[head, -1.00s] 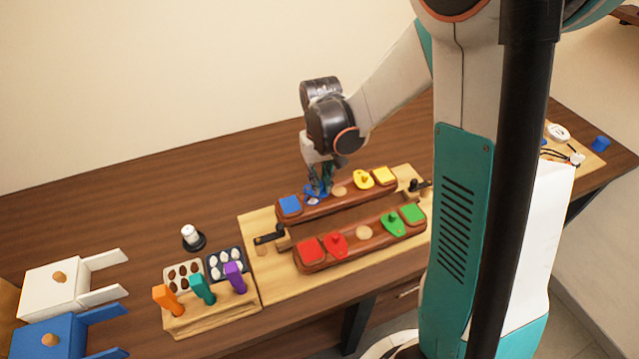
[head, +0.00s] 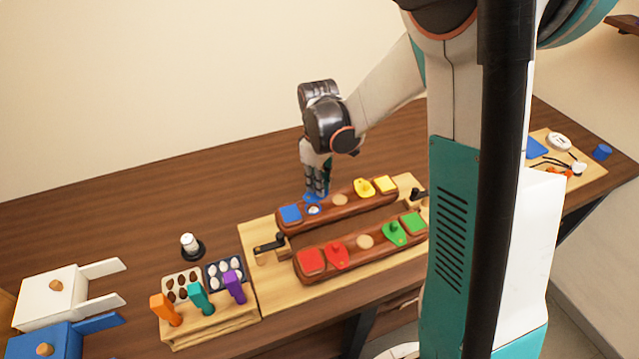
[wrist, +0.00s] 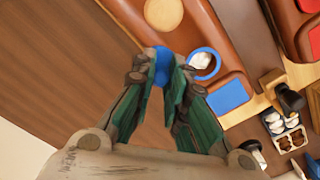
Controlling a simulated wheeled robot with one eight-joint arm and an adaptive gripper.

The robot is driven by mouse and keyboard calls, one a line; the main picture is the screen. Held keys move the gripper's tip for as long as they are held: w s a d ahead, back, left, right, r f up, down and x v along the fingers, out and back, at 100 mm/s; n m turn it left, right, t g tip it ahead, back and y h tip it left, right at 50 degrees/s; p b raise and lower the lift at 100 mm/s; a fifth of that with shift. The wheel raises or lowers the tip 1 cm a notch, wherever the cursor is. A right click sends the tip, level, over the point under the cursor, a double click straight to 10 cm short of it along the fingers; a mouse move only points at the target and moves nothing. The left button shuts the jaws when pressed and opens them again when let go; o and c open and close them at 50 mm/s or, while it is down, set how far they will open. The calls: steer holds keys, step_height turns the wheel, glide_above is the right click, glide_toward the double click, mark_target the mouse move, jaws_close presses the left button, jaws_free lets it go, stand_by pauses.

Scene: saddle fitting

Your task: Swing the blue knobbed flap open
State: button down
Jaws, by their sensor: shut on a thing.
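The blue knobbed flap (head: 313,198) shows at the far edge of the rear brown saddle piece (head: 360,201). My gripper (head: 316,188) is above it, fingers pointing down. In the wrist view, my gripper (wrist: 170,78) is shut on the flap's blue knob (wrist: 160,66), and the fingers hide part of the flap. Beside it, a blue-rimmed round opening (wrist: 204,64) is uncovered, with a whitish thing inside. The opening also shows in the head view (head: 313,210), just in front of the flap and right of the blue square (head: 289,214).
The front brown piece (head: 350,258) carries red and green flaps. A yellow flap (head: 364,188) sits farther right on the rear piece. A black-handled clamp (head: 268,245) stands at the left end. Bare table lies behind the rear piece.

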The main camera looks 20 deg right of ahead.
stand_by(0.4)
steer(key=c, duration=1.5)
jaws_free()
steer(key=shift+w, duration=0.1)
steer(key=shift+c, duration=0.2)
step_height(320, 180, up, 12)
